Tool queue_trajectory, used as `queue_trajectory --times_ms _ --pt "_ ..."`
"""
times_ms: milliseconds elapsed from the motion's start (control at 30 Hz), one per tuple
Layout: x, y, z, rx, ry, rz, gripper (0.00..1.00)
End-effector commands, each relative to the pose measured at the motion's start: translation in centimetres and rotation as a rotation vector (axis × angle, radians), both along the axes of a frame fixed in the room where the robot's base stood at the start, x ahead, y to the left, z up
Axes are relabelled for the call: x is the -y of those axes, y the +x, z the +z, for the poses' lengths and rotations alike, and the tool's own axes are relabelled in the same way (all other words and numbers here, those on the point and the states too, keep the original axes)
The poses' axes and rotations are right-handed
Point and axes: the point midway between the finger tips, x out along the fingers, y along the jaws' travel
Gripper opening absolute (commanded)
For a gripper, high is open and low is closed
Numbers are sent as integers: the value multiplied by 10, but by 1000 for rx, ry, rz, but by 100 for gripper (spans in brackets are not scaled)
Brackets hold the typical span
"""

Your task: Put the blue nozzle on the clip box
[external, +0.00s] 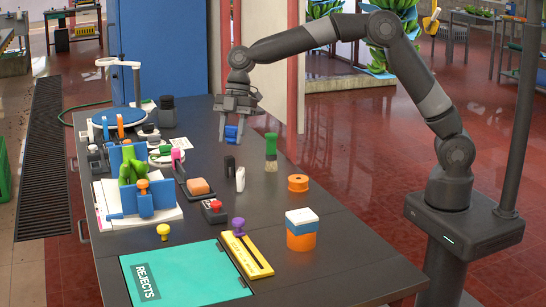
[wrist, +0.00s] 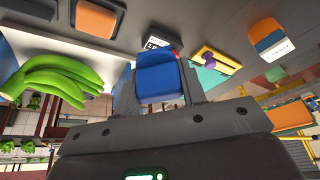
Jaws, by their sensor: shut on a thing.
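The blue nozzle (external: 231,132) is between the fingers of my gripper (external: 235,118), held in the air above the far part of the dark table. In the wrist view the blue nozzle (wrist: 158,80) sits between the fingertips, its lower part hidden by my gripper. An orange box with a blue and white top (external: 302,229), which looks like the clip box, stands at the table's right front. It also shows at the upper right of the wrist view (wrist: 270,40). Nothing rests on its top. My gripper is well behind and left of it.
Between them stand a green-topped brush (external: 271,150), an orange spool (external: 298,183) and small black and white upright pieces (external: 240,178). A teal REJECTS panel (external: 185,275) and a yellow strip with a purple knob (external: 246,253) lie left of the box.

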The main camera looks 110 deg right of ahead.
Motion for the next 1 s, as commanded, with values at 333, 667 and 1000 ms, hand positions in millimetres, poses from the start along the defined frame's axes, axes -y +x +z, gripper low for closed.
queue_trajectory --times_ms 333,667,1000 --pt "-156 -76 29 14 3 576 16" --pt "-210 -111 30 19 7 790 16" --pt "-277 -84 -14 17 8 796 16"
